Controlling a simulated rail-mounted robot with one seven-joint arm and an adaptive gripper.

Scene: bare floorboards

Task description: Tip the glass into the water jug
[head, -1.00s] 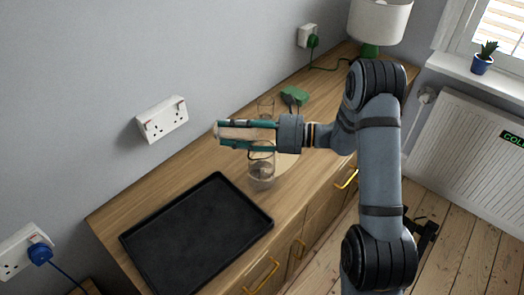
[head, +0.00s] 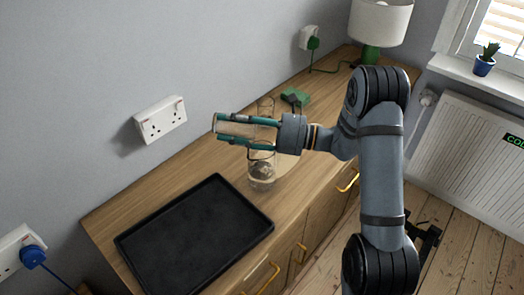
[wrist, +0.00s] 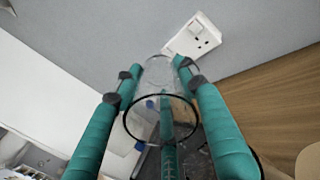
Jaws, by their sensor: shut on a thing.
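My gripper (head: 232,130) is shut on a clear glass (head: 222,123), which lies close to sideways between its green fingers, one end showing past the fingertips. In the wrist view the glass (wrist: 157,75) sits between the fingers, with a dark ring around the end nearer the camera. A clear vessel, apparently the water jug (head: 261,176), stands upright on the wooden sideboard below my gripper, which partly hides its upper part. I cannot make out a water level or whether the glass holds liquid.
A black tray (head: 150,238) lies on the sideboard (head: 112,213) at the front left. Another clear vessel (head: 265,103) and a green object (head: 296,97) stand behind my gripper. A lamp (head: 379,22) is at the far end. A wall socket (head: 160,120) is at left.

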